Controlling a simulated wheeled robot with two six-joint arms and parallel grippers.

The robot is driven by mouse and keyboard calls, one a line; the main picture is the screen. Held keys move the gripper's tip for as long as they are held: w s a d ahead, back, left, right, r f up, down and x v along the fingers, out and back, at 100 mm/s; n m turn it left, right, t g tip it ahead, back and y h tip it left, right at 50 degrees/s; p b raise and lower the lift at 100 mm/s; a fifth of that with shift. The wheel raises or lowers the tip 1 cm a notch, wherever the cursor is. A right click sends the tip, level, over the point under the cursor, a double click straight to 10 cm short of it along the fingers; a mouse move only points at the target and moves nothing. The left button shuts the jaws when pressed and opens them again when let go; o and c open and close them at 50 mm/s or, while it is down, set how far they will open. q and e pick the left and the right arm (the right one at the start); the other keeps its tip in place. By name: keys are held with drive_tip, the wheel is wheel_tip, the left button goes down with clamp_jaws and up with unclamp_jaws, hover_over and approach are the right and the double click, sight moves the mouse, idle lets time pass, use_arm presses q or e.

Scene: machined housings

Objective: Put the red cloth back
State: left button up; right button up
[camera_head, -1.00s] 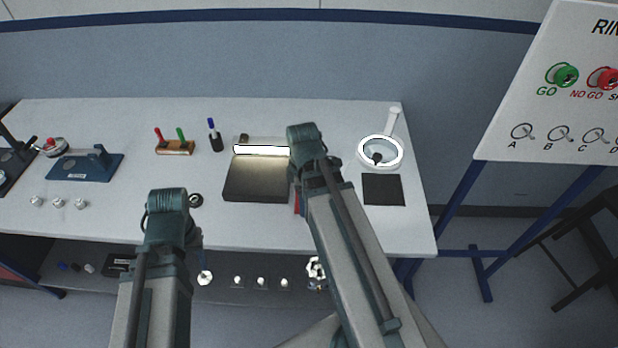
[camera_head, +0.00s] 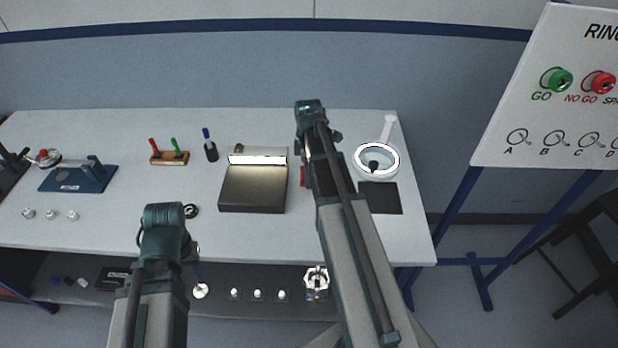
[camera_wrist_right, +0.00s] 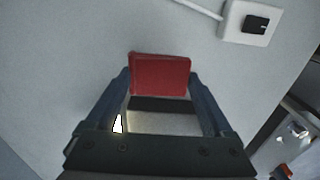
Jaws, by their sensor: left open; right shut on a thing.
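The red cloth (camera_wrist_right: 160,75) is a flat red rectangle between the fingers of my right gripper (camera_wrist_right: 160,87) in the right wrist view. The gripper is shut on it, over a pale grey surface. In the head view only a red sliver (camera_head: 303,176) of the cloth shows, just right of the dark plate (camera_head: 252,190); my right arm hides the rest and most of that gripper. My left gripper (camera_head: 192,248) is low at the left in the head view, by the table's front edge. It is open and away from the cloth, its fingers mostly hidden by my arm.
A ring magnifier lamp (camera_head: 376,160) and a black mat (camera_head: 380,198) lie right of my right arm. A pen stand (camera_head: 169,158), a marker holder (camera_head: 211,151) and a blue fixture (camera_head: 79,178) are left. A lower shelf (camera_head: 215,309) holds small parts.

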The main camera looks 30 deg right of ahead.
drive_tip(key=shift+w+d+f+b, duration=0.15)
drive_tip(key=shift+w+f+b, duration=0.05)
drive_tip(key=shift+f+b, duration=0.7)
drive_tip(key=shift+w+d+f+b, duration=0.15)
drive_tip(key=shift+f+b, duration=0.75)
drive_tip(key=shift+f, duration=0.2)
drive_tip(key=o, duration=1.1)
drive_tip(key=shift+c, duration=0.2)
drive_tip(key=shift+r, duration=0.1)
wheel_tip(320, 180, up, 12)
drive_tip(key=p, duration=1.2)
drive_tip(key=shift+r, duration=0.2)
drive_tip(key=shift+f, duration=0.1)
